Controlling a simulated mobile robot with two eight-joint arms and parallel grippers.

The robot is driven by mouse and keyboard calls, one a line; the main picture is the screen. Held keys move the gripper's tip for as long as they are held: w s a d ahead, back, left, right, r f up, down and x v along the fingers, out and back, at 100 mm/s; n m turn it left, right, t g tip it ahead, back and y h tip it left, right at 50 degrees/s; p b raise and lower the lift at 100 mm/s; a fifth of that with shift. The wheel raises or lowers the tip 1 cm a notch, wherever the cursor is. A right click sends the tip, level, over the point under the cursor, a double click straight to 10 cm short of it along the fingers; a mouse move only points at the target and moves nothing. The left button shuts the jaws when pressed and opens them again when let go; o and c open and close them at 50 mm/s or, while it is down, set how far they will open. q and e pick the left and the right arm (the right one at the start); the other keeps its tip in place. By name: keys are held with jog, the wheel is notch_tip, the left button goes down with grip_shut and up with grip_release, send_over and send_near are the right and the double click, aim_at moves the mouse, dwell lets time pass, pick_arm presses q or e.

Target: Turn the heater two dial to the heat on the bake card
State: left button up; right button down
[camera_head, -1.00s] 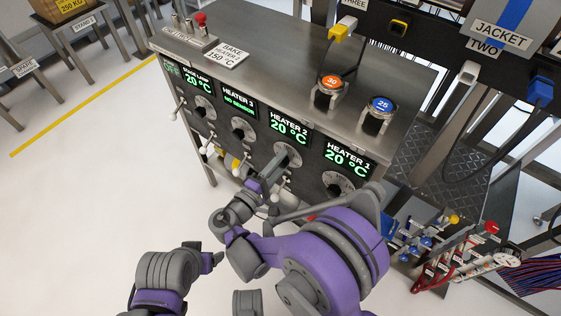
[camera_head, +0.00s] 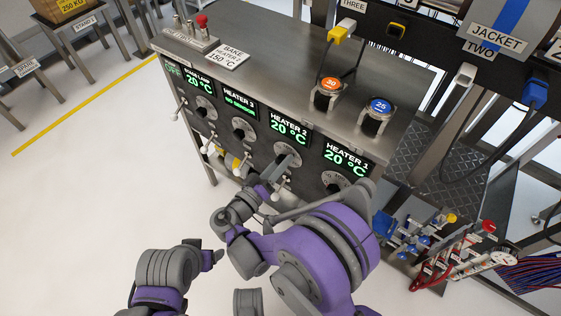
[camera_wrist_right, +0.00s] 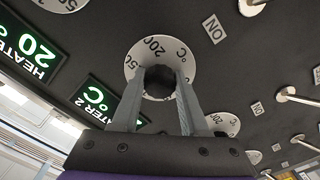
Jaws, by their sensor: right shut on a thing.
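The heater 2 dial (camera_head: 291,148) is on the front of the steel cabinet, below the HEATER 2 display (camera_head: 289,130), which reads 20 °C. My right gripper (camera_head: 276,172) is at this dial. In the right wrist view, the fingers of my right gripper (camera_wrist_right: 161,80) are shut on the dark knob in the middle of the white dial plate (camera_wrist_right: 147,52). The fingers hide part of the scale, and the dial's setting cannot be read. The bake card (camera_head: 226,56) lies on the cabinet top and reads 150 °C.
The HEATER 1 dial (camera_head: 333,180) is close to the right, partly behind my arm. The HEATER 3 dial (camera_head: 243,129) and several switch levers are to the left. The floor at left is clear.

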pick_arm(q)
jog(key=shift+r, duration=0.3)
pick_arm(e)
jog(key=m, duration=0.5)
jog(key=shift+m, duration=0.4)
jog(key=shift+c, duration=2.1)
grip_release()
pick_arm(q)
jog(key=shift+s, duration=0.15)
